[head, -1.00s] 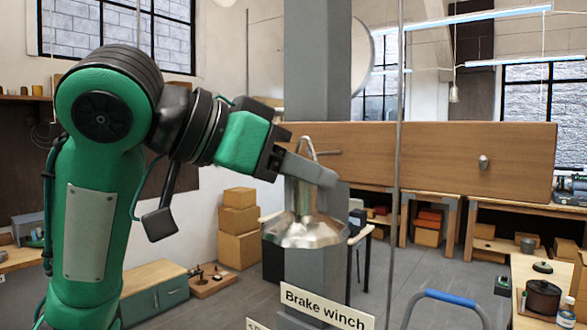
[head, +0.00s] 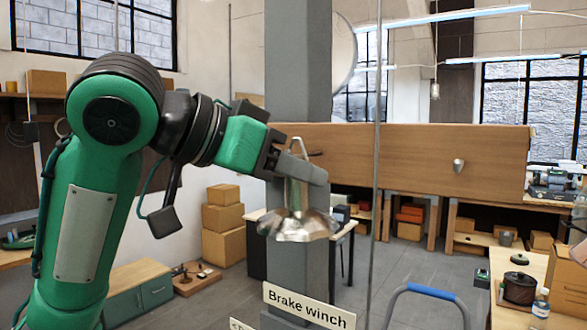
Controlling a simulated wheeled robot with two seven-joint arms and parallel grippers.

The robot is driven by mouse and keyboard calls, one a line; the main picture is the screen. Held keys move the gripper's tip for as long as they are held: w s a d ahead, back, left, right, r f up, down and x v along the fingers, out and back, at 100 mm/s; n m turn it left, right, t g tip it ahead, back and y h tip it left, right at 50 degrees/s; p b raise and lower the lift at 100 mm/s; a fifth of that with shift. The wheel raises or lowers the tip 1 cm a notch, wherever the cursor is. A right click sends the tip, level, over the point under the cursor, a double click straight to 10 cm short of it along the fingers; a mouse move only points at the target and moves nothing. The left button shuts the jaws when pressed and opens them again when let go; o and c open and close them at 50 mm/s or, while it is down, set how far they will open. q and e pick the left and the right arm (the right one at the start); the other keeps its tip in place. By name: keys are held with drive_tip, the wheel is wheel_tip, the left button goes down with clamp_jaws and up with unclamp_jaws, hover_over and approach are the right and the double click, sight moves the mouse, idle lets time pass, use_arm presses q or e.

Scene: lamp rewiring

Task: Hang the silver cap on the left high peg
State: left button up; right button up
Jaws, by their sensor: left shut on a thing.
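The silver cap (head: 298,224), a flared metal shade with a neck and a wire loop on top, hangs upright in front of the grey post. My left gripper (head: 308,174) is shut on the cap's neck, just below the loop. The left high peg (head: 316,153) shows just right of the loop, on the wooden board (head: 420,160). The loop overlaps the peg's near side in the picture; I cannot tell whether it is around the peg or only in front of it. My right gripper is out of view.
Another peg (head: 458,165) at the board's right end is bare. A thin vertical cable (head: 375,90) runs in front of the board. A "Brake winch" sign (head: 308,306) is below the cap. A workbench with a pot (head: 519,289) is at right.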

use_arm(q)
drive_tip(key=shift+r, duration=0.1)
drive_tip(key=shift+f, duration=0.25)
drive_tip(key=shift+w+f+b, duration=0.1)
drive_tip(key=shift+f+b, duration=0.2)
drive_tip(key=shift+f, duration=0.25)
idle(0.4)
drive_tip(key=o, duration=1.1)
